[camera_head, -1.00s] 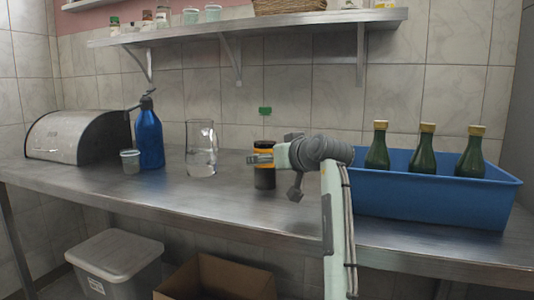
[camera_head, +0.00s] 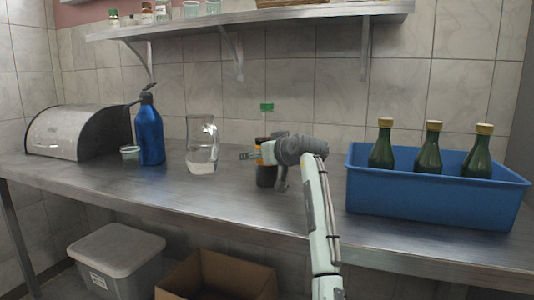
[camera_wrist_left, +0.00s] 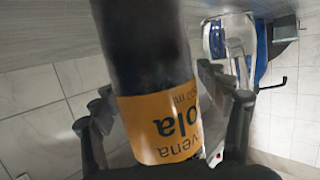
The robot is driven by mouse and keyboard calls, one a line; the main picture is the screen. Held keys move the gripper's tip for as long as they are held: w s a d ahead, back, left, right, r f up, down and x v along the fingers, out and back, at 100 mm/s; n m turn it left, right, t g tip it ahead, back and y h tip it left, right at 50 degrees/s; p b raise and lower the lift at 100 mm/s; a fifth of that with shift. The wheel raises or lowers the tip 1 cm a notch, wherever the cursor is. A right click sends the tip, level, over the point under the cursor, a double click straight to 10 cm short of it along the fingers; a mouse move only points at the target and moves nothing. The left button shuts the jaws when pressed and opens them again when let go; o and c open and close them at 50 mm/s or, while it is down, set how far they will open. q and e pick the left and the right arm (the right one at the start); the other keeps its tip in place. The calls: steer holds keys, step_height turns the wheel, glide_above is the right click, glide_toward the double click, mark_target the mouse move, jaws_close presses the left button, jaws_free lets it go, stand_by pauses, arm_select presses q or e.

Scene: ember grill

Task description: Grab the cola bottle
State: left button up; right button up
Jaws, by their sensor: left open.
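The cola bottle (camera_head: 266,177) stands upright on the steel counter, dark below with an orange label and a green cap above. My left gripper (camera_head: 261,151) is at label height, its arm partly covering the bottle. In the left wrist view the bottle (camera_wrist_left: 160,125) appears inverted, large and close, its orange label reading "ola". There my open left gripper's fingers lie on either side of it; contact is not clear. My right gripper is not in view.
A glass pitcher (camera_head: 202,158), blue spray bottle (camera_head: 149,135) and small cup (camera_head: 130,153) stand left on the counter (camera_head: 225,205). A blue crate (camera_head: 430,204) with green bottles is right. A shelf (camera_head: 250,21) hangs above.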

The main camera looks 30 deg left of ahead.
arm_select(q)
jaws_close()
stand_by(0.4)
steer(key=shift+r, duration=0.1)
